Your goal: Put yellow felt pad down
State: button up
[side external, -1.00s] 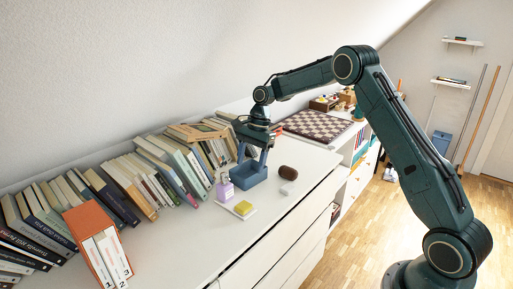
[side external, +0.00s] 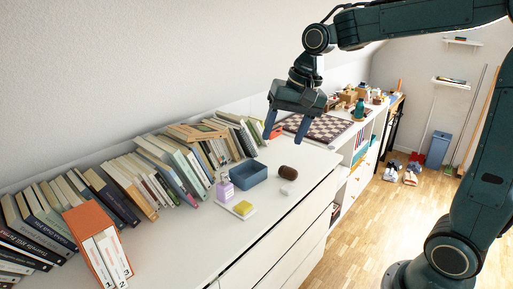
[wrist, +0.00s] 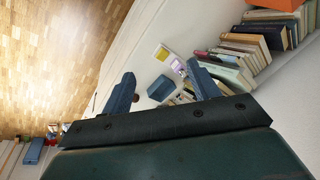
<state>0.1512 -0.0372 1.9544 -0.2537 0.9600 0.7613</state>
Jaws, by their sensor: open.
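The yellow felt pad (side external: 243,208) lies on a flat white square base on the white dresser top, near its front edge. It also shows in the wrist view (wrist: 162,53), small and beyond the fingers. My gripper (side external: 285,141) is open and empty, raised above the dresser, to the right of the pad and well apart from it. In the wrist view the two blue fingers (wrist: 164,82) are spread wide with nothing between them held.
A blue open box (side external: 248,176), a purple bottle (side external: 225,188), a dark brown oval object (side external: 288,172) and a small white object (side external: 287,189) stand near the pad. Books (side external: 150,180) line the wall. A chessboard (side external: 318,128) lies behind.

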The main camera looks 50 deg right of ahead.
jog(key=s+a+f+n+t+h, duration=0.1)
jog(key=s+n, duration=0.6)
jog(key=s, duration=1.2)
jog(key=shift+f+n+t, duration=0.15)
jog(key=shift+n+t, duration=0.25)
jog(key=shift+t, duration=0.4)
jog(key=shift+a, duration=0.1)
